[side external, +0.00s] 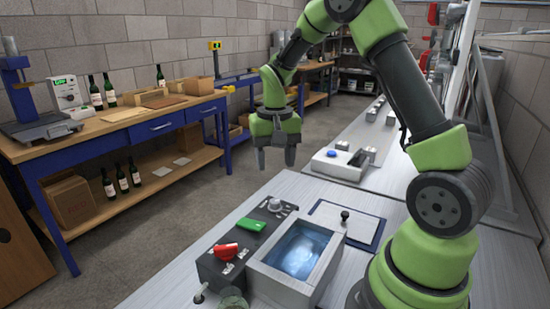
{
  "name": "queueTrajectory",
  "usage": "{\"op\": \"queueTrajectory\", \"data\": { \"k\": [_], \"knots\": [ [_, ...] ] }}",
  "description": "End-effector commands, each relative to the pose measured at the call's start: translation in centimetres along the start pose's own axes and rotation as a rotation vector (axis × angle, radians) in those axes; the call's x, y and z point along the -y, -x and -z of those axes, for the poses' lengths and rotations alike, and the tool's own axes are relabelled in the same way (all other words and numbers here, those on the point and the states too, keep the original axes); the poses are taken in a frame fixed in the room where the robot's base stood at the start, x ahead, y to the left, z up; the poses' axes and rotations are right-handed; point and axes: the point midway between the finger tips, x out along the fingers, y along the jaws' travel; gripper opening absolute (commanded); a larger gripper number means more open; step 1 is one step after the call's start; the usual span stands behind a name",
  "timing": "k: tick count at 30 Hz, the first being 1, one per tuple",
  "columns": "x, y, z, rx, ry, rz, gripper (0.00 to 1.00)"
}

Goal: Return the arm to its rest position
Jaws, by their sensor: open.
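My gripper (276,158) hangs at the end of my green and dark grey arm, in the middle of the side external view. Its two grey fingers point down and stand apart, with nothing between them. It is in the air beyond the far left edge of the light grey work table (268,204), or over that edge; I cannot tell which. Nothing touches the gripper.
A control box (219,267) with a red knob and green switch stands beside a metal basin (301,251). A clipboard (330,222) and a white device (336,166) lie behind. A wooden bench (110,128) with bottles stands left. The floor between is clear.

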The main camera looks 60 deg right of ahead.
Motion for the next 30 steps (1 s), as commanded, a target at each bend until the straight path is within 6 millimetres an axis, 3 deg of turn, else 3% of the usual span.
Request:
{"op": "queueTrajectory", "data": {
  "k": [10,14,17,24,30],
  "knots": [
    [0.1,0.3,-0.1,-0.003,0.001,0.002,0.53],
    [0.6,2.1,-1.0,-0.035,0.024,0.027,0.53],
    [1.3,5.0,-2.9,-0.087,0.063,0.071,0.53],
    [1.9,11.4,-10.2,-0.235,0.194,0.221,0.53],
    [0.8,13.9,-16.4,-0.346,0.301,0.355,0.53]
  ]
}}
